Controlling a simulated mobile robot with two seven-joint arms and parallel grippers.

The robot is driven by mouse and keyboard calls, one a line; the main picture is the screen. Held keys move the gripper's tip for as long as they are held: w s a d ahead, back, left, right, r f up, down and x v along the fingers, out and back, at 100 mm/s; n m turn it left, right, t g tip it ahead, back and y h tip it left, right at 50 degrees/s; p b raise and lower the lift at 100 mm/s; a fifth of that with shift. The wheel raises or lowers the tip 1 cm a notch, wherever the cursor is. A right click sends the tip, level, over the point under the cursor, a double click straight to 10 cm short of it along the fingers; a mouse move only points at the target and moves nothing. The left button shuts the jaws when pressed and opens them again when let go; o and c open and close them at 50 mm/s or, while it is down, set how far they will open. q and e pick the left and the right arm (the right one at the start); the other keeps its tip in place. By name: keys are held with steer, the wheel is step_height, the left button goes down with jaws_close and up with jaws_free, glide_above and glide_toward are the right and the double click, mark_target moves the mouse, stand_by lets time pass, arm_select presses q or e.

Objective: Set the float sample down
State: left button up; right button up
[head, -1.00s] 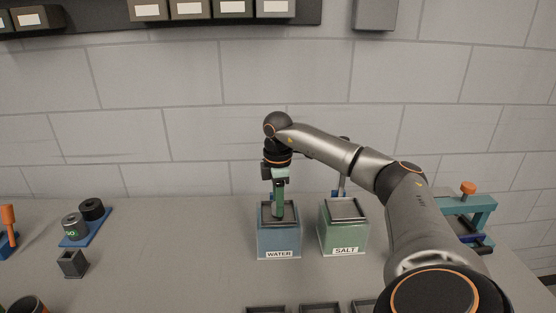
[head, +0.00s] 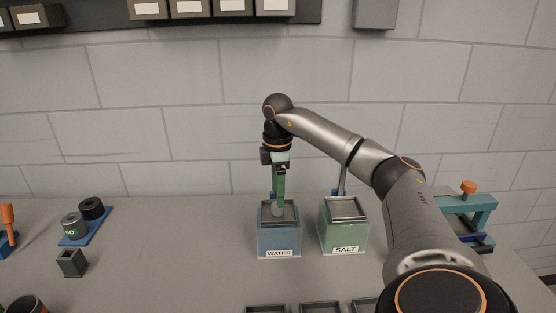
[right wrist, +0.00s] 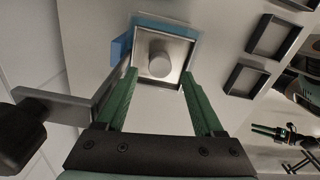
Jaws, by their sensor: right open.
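The float sample, a pale grey cylinder (head: 278,211), stands in the top of the blue tank labelled WATER (head: 279,240). In the right wrist view the sample (right wrist: 160,63) sits inside the tank's square grey rim (right wrist: 187,66). My right gripper (head: 279,200) points down just above it. Its green fingers (right wrist: 158,75) are open, apart from the sample on both sides. How deep the sample sits cannot be told. What looks like my left gripper (right wrist: 268,131) shows small at the right of the right wrist view; its jaws are too small to read.
A green SALT tank (head: 343,236) stands close right of the WATER tank. A grey bar with a black knob (right wrist: 20,126) rises near my right gripper. Dark square trays (head: 319,308) lie in front. A blue rack with cans (head: 84,228) and a small dark cup (head: 72,263) are left.

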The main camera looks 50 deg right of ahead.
step_height(320, 180, up, 8)
steer(key=shift+r, duration=0.2)
steer(key=shift+f, duration=0.1)
stand_by(0.4)
